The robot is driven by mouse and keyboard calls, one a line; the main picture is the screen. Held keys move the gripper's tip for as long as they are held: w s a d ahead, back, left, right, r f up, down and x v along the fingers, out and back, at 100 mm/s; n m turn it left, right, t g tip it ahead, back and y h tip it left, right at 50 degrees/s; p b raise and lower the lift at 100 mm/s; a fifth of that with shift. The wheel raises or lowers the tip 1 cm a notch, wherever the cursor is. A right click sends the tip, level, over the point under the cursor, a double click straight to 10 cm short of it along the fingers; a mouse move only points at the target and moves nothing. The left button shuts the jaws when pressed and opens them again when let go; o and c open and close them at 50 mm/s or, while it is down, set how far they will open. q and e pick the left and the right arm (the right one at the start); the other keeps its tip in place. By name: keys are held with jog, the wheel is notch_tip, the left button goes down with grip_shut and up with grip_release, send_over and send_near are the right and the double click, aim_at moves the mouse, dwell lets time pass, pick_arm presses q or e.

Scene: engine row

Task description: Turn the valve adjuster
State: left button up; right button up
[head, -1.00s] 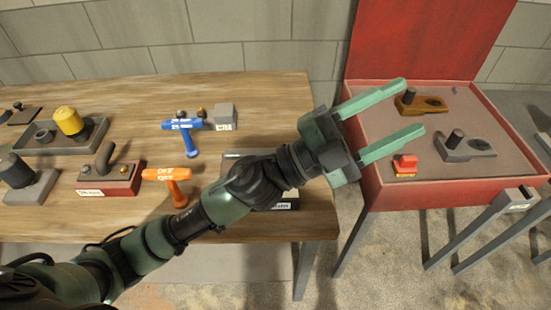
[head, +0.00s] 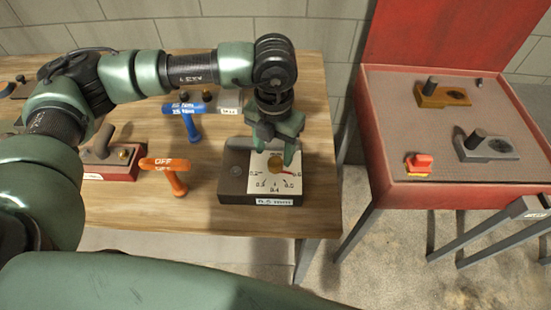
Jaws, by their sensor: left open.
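The valve adjuster looks to be the dark box (head: 233,172) with a white dial plate (head: 272,182), near the wooden table's right end. The plate has printed numbers, a round brass-coloured centre (head: 279,161) and a red pointer (head: 287,172) aimed right. A label on its front appears to read 0.5 mm. My left gripper (head: 275,153) points down over the dial, open, with its fingers at the far part of the plate around the brass centre. I cannot tell whether they touch it. My right gripper is not in view.
An orange-handled tool (head: 165,165) and a blue-handled tool (head: 187,108) stand left of the box. A red block (head: 110,168) is farther left. A red tray stand (head: 470,195) with several parts is at the right, across a gap.

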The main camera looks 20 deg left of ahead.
aim_at(274, 162)
pick_arm(q)
notch_tip(274, 162, down, 5)
jog(key=shift+r+p, duration=0.1)
jog(key=shift+p, duration=0.6)
jog(key=shift+f, duration=0.45)
grip_shut()
